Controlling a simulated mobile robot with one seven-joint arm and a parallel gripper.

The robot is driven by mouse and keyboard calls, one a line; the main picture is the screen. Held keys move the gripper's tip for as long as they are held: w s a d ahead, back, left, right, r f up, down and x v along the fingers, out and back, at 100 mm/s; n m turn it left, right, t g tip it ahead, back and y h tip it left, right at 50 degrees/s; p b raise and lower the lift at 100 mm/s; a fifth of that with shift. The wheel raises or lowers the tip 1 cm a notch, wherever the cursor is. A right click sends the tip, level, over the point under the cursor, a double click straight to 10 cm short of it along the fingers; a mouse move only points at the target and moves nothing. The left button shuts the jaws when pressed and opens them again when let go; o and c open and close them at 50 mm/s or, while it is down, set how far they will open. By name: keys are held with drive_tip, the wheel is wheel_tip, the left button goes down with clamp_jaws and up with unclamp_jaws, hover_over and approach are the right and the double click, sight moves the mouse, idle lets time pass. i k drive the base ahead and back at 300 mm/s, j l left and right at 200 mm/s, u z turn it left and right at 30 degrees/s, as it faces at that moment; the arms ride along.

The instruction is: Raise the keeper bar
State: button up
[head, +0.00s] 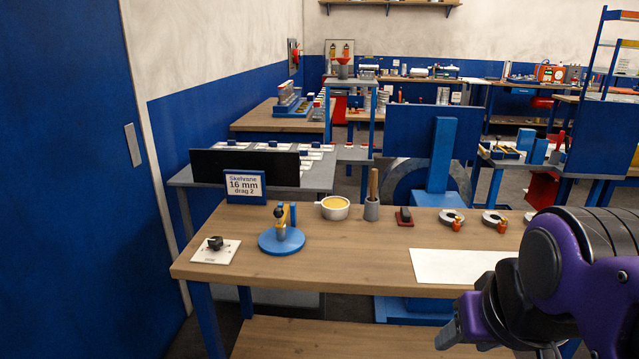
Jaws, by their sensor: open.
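I cannot tell for sure which part is the keeper bar. A small stand with a round blue base (281,241) sits on the left half of the wooden bench (350,250). Fine details are too small to read.
A white plate with a black knob (215,243), a sign reading "Skelvane 16 mm drag 2" (244,187), a bowl (334,208), a grey cup with a wooden handle (371,210) and ring-shaped parts (452,217) stand on the bench. A white sheet (455,266) lies front right.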

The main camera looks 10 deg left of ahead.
sight(280, 214)
drive_tip(key=i+l, duration=0.15)
drive_tip(key=l, duration=0.25)
drive_tip(key=i+l, duration=0.15)
drive_tip(key=l, duration=0.25)
drive_tip(key=i+l, duration=0.15)
drive_tip(key=l, duration=0.2)
drive_tip(key=i+l, duration=0.15)
drive_tip(key=l, duration=0.25)
drive_tip(key=i+l, duration=0.2)
drive_tip(key=l, duration=0.2)
drive_tip(key=u, duration=1.7)
